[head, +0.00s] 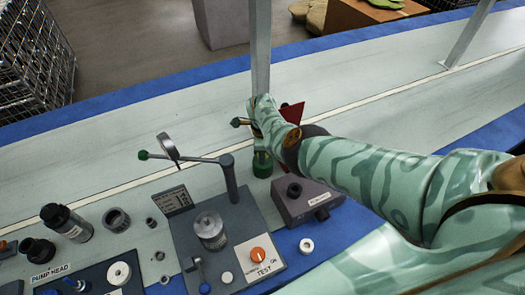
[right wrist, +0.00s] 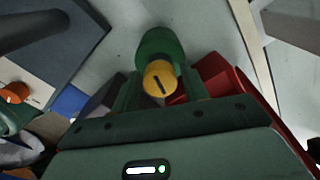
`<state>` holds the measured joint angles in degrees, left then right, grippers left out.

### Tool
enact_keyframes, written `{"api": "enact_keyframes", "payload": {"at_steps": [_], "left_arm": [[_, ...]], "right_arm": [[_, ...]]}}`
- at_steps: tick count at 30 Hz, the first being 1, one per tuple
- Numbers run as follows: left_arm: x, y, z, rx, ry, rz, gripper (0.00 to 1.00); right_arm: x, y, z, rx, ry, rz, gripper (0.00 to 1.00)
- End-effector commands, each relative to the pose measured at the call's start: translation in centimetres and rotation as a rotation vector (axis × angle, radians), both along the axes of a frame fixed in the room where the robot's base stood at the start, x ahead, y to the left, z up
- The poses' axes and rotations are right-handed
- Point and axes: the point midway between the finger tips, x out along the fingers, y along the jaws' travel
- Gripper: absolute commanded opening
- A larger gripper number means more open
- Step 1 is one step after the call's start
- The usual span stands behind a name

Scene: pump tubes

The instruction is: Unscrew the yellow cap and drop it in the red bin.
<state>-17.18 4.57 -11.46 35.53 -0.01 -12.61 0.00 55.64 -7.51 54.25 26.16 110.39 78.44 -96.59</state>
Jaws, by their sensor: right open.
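The yellow cap (right wrist: 159,77), with a dark slot across its face, sits on the end of a green cylinder (right wrist: 156,44) in the right wrist view. The cylinder's green lower part (head: 262,166) shows in the head view, where my gripper and arm hide the cap. My right gripper (head: 259,142) is at the cap, its open fingers on either side of it; I cannot tell whether they touch it. The red bin (right wrist: 224,82) is close by, right of the cap in the wrist view. Only a corner of it (head: 293,113) shows behind my wrist in the head view. My left gripper is out of view.
A test stand (head: 208,240) with a lever and an orange knob (head: 258,254) stands left of my right arm. A grey box (head: 304,203) with a black knob is just right of the green cylinder. A metal post (head: 261,50) rises behind.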

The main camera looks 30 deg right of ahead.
Motion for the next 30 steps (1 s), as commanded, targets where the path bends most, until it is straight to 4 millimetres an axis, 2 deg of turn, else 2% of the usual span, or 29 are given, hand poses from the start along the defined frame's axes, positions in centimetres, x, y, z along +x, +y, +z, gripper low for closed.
{"api": "enact_keyframes", "payload": {"at_steps": [30], "left_arm": [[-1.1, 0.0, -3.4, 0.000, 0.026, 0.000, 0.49]], "right_arm": [[0.1, -0.1, -0.3, 0.000, 0.000, -1.330, 0.44]]}}
